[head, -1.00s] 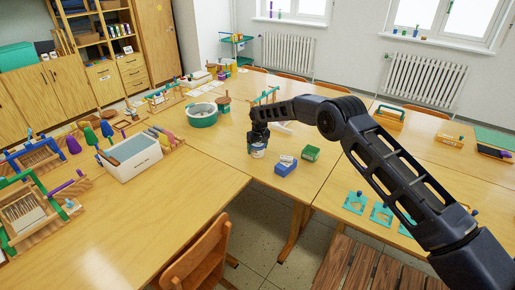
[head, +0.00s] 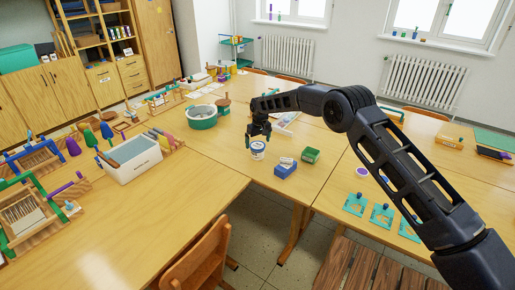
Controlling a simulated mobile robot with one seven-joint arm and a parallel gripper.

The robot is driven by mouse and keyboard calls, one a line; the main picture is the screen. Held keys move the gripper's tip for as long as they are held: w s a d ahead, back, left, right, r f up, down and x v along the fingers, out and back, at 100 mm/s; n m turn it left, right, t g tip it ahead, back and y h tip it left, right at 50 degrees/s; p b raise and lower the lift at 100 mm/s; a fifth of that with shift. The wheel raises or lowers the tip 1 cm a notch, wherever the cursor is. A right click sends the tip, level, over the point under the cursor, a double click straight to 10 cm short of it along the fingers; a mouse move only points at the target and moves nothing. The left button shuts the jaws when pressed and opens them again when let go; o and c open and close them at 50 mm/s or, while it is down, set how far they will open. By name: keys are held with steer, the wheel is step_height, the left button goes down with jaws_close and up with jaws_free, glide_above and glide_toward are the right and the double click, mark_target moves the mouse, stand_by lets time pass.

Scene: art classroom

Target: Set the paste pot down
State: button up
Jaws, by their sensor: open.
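The paste pot (head: 258,151), a small white tub with a blue band, stands upright on the wooden table (head: 222,158), left of the blue box. My gripper (head: 258,139) is open just above and behind the pot, with its fingers pointing down. The fingers look clear of the pot's body, but I cannot tell whether a fingertip still touches its rim.
A blue box (head: 286,170) and a green box (head: 310,155) sit right of the pot. A teal-and-white basin (head: 201,117) stands behind left. A white bin (head: 132,160) of tools is farther left. The table in front of the pot is bare.

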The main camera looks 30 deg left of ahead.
steer(key=shift+s+d+r, duration=0.1)
steer(key=shift+d+r, duration=0.1)
steer(key=shift+r, duration=1.35)
steer(key=shift+s+d+r, duration=0.1)
steer(key=shift+d+r, duration=0.05)
steer(key=shift+r, duration=1.4)
